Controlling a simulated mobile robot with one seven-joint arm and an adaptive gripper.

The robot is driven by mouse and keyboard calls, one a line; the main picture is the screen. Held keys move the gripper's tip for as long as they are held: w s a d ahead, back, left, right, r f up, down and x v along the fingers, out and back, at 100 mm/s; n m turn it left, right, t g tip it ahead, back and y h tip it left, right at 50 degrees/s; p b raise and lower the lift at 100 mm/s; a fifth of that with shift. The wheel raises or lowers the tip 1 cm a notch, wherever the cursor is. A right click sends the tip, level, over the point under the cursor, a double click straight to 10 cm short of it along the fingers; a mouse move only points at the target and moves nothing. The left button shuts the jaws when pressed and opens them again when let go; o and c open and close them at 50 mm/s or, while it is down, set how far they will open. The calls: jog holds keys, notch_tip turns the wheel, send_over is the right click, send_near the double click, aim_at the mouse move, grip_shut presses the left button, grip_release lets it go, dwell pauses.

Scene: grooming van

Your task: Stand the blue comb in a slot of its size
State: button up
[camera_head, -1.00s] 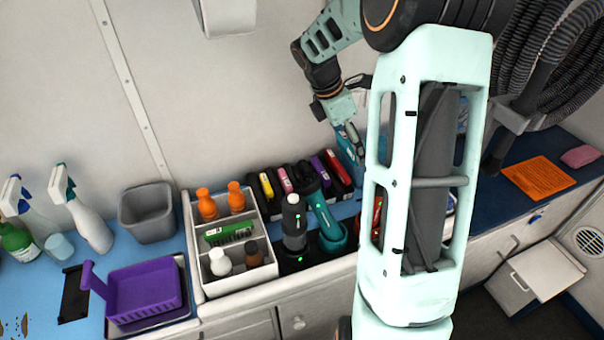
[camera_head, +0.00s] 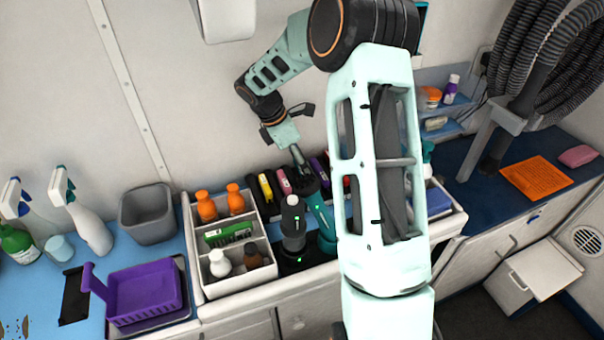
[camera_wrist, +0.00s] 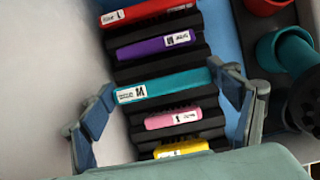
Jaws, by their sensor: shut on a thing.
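My gripper (camera_head: 297,148) is above the black comb rack at the back of the counter. In the wrist view my gripper (camera_wrist: 163,88) is shut on the blue comb (camera_wrist: 165,86), a teal bar with a white label reading M, held across its length. The comb lies over the black slotted rack (camera_wrist: 158,67), between the purple comb (camera_wrist: 157,46) and the pink comb (camera_wrist: 174,118), roughly in line with them. It looks nearer the camera than they do. Its lower edge is hidden, so I cannot tell whether it touches the slot.
A red comb (camera_wrist: 148,11) and a yellow comb (camera_wrist: 182,149) stand at the rack's ends. A dark clipper (camera_head: 293,222) and a teal one (camera_head: 322,225) stand in front. A white caddy (camera_head: 238,276) with bottles is to the left. The wall is close behind.

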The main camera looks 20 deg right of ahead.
aim_at(298, 168)
jog(key=shift+f, duration=2.2)
jog(key=shift+f, duration=0.15)
jog(key=o, duration=0.9)
jog(key=shift+c, duration=0.2)
jog(key=v, duration=1.2)
jog(key=shift+r, duration=0.25)
